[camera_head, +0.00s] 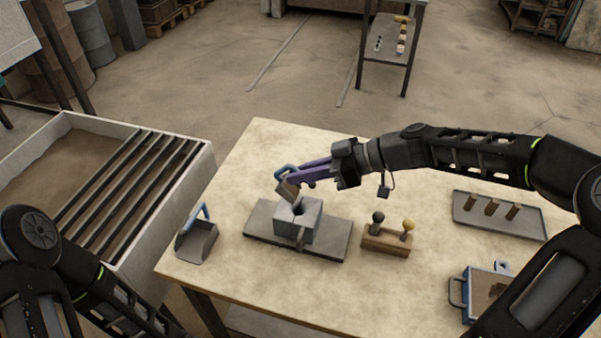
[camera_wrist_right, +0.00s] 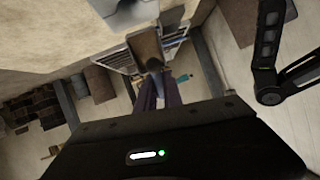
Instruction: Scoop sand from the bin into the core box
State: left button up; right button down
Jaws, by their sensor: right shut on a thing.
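My right gripper (camera_head: 292,178) has purple fingers and is shut on a small scoop (camera_head: 288,190) with a blue handle. The scoop is tilted, its head just above the upper left of the grey core box (camera_head: 322,222). The core box is a block with a dark opening in its top, standing on a flat dark plate (camera_head: 262,233). The scoop's brownish head (camera_wrist_right: 146,46) also shows ahead of the purple fingers (camera_wrist_right: 160,92) in the right wrist view. The bin (camera_head: 205,160) of brown sand stands at the left. My left gripper is out of view; only arm links show.
Dark bars cross the bin's right half. A second blue-handled scoop (camera_head: 197,240) lies at the table's left edge. A wooden block with two knobs (camera_head: 385,240) stands right of the box. A tray (camera_head: 468,212) and a blue-edged container (camera_head: 480,285) are farther right.

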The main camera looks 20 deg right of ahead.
jog(key=shift+s+d+f+y+b, duration=0.2)
jog(key=shift+d+y+b, duration=0.1)
jog(key=shift+y, duration=0.1)
jog(key=shift+s+d+t+y, duration=0.15)
jog(key=shift+d+t+y, duration=0.15)
jog(key=shift+y, duration=0.1)
jog(key=shift+s+d+f+t+y+b, duration=0.2)
jog(key=shift+d+t+y+b, duration=0.15)
jog(key=shift+b, duration=0.25)
jog(key=shift+s+d+f+y+b, duration=0.1)
jog(key=shift+s+d+y+b, duration=0.05)
jog(key=shift+y+b, duration=0.25)
jog(key=shift+d+t, duration=0.1)
jog(key=shift+t, duration=0.15)
